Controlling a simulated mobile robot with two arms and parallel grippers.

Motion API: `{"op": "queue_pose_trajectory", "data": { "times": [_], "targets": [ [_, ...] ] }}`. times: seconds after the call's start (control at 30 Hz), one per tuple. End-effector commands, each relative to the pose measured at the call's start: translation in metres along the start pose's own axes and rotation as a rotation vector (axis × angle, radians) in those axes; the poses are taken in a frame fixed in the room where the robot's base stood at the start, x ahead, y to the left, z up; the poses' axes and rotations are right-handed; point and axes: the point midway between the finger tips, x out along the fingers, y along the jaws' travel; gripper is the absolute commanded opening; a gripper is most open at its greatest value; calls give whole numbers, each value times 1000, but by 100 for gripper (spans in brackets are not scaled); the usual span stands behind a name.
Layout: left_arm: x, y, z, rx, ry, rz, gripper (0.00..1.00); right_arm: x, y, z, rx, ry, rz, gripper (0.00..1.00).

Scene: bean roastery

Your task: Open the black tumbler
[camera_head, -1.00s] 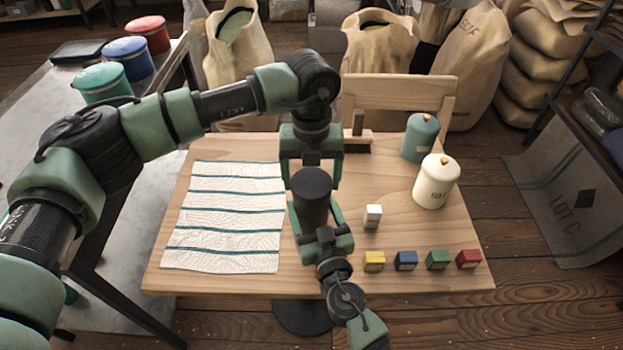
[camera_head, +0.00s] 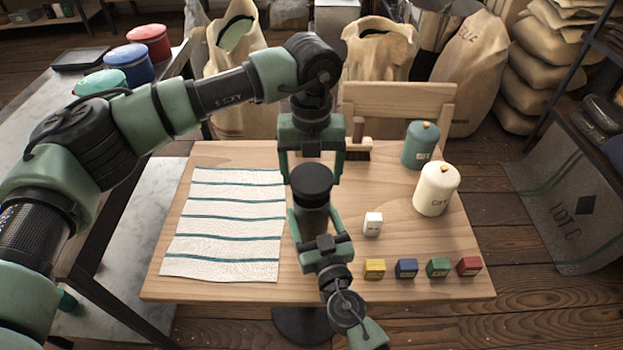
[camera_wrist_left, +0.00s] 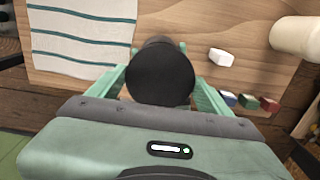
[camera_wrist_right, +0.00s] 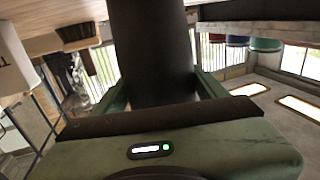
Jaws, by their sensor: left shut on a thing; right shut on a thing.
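The black tumbler (camera_head: 314,222) stands upright in front of me, over the table's middle. Its round black lid (camera_head: 312,181) is on top, and the rim stands out wider than the body. My left gripper (camera_head: 312,178) comes from above and is shut on the lid. The lid fills its fingers in the left wrist view (camera_wrist_left: 160,75). My right gripper (camera_head: 320,222) comes from the front and is shut on the body, which also shows dark between its fingers in the right wrist view (camera_wrist_right: 155,50). I cannot tell whether lid and body are apart.
A striped cloth (camera_head: 225,225) lies left on the wooden table (camera_head: 440,290). A small white block (camera_head: 373,224), colored cubes (camera_head: 406,268), a cream canister (camera_head: 436,190) and a teal canister (camera_head: 419,145) stand right. A brush (camera_head: 358,150) lies behind. A chair back (camera_head: 400,103) stands beyond.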

Motion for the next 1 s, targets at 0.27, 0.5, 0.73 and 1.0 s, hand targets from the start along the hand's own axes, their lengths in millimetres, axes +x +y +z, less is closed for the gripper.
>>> {"op": "queue_pose_trajectory", "data": {
  "times": [0.27,0.5,0.73,1.0],
  "targets": [
    [-14,0,0,0,0,1,31,0,0,0,0,0,-1,0],
    [-14,0,0,0,0,1,31,0,0,0,0,0,0,98],
    [-13,0,0,0,0,1,31,-1,0,0,0,0,0,98],
    [-2,0,0,0,0,1,31,-35,0,4,2,-3,0,98]
  ]
}}
